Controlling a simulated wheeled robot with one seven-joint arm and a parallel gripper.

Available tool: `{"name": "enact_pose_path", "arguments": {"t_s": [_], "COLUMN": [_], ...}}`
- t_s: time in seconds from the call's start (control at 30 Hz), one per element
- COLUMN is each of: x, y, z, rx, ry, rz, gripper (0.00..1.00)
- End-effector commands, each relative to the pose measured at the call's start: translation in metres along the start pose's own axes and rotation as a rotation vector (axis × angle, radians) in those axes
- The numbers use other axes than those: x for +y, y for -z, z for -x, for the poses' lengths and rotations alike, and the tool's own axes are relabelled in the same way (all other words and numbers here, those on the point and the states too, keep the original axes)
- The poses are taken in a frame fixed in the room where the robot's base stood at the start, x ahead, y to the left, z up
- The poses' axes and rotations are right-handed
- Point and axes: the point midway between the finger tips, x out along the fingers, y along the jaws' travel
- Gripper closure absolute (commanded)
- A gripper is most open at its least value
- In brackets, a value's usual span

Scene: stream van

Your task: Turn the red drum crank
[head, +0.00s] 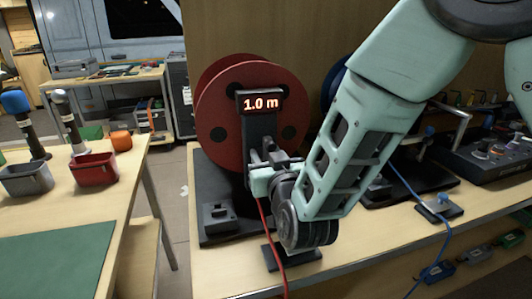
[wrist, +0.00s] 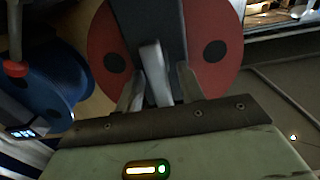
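The red drum (head: 225,95) stands upright on a dark base at the middle of the head view. A dark post before it carries a display (head: 262,104) reading "1.0 m". My gripper (head: 274,161) is low in front of the post. In the wrist view the red drum (wrist: 218,45) is straight ahead, and a light grey crank part (wrist: 153,72) lies between the two fingers of my gripper (wrist: 159,80). The fingers stand apart, with a gap visible on the right side of the part. My arm and gripper hide much of the crank in the head view.
A blue drum (wrist: 42,90) with a red knob (wrist: 15,68) stands beside the red one. At left, a table holds a grey bin (head: 27,178) and a red bin (head: 94,169). Floor shows between them.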

Motion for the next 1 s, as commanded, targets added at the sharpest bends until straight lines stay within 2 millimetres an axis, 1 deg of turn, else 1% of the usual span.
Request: {"name": "enact_pose_path", "arguments": {"t_s": [0.13,0.17,0.2,0.27,0.3,0.77,1.0], "x": [0.0,0.0,0.0,0.0,0.0,0.001,0.002], "y": [0.0,0.0,0.0,0.0,0.0,-0.006,-0.011], "z": [0.0,0.0,0.0,0.0,0.0,0.001,0.002], "rx": [0.0,0.0,0.0,0.0,-0.001,-0.012,-0.015], "ry": [0.0,0.0,0.0,0.0,0.0,0.001,0.0], "rz": [0.0,0.0,0.0,0.0,0.0,-0.02,-0.131], "gripper": [0.62,0.7,0.81,0.98,1.0,1.0,1.0]}}
